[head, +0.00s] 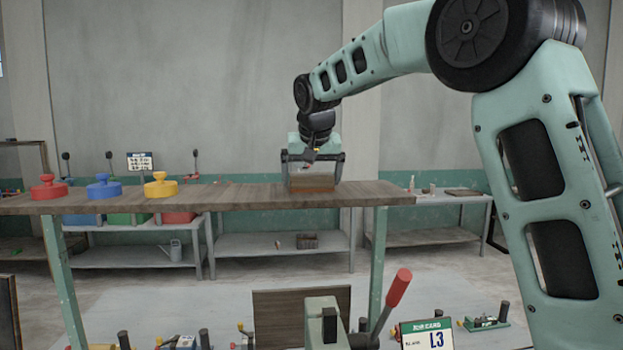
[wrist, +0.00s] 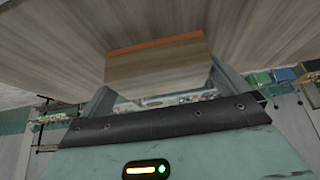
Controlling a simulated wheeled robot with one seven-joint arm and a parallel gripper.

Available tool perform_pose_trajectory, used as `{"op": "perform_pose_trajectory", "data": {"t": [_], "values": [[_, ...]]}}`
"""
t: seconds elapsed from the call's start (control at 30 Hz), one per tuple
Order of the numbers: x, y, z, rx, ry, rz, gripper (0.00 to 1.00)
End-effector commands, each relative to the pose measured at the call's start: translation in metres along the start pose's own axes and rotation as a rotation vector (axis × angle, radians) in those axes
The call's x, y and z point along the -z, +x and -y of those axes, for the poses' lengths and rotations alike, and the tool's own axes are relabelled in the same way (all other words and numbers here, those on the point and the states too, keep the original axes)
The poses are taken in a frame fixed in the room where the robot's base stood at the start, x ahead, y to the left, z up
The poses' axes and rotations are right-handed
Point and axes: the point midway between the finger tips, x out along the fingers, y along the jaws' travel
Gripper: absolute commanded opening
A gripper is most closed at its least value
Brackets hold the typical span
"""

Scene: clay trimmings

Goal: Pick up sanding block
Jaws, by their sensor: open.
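The sanding block (head: 313,184) is a wooden block with an orange-brown lower layer, on the right part of the wooden table top (head: 240,196). My gripper (head: 313,171) is open above it, its two fingers pointing down at the block's left and right sides. In the wrist view the block (wrist: 155,68) lies between the fingers (wrist: 160,82), with its orange edge along the far side. A gap shows beside the block there. Whether either finger touches it I cannot tell.
A red knobbed piece (head: 48,187), a blue one (head: 104,187) and a yellow one (head: 160,185) stand on the table's left part. The table top between the yellow piece and the block is clear. A red-handled lever (head: 398,288) rises in the foreground.

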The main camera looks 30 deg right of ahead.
Motion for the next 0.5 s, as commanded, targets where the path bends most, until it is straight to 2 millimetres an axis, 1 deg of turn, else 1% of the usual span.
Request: {"op": "perform_pose_trajectory", "data": {"t": [0.07, 0.1, 0.17, 0.2, 0.23, 0.5], "values": [[-0.0001, 0.0001, 0.0, 0.0, 0.0, 0.0, 1.0], [-0.0001, 0.0, 0.0001, 0.0, 0.0, 0.0, 0.97], [-0.0001, -0.0001, 0.0001, 0.0, 0.0, 0.0, 0.81], [-0.0001, -0.0001, 0.0001, 0.0, 0.0, -0.001, 0.69], [0.0, -0.0002, 0.0001, 0.0, 0.0, -0.001, 0.67], [0.0004, -0.0009, 0.0002, 0.001, 0.0, -0.002, 0.67]]}}
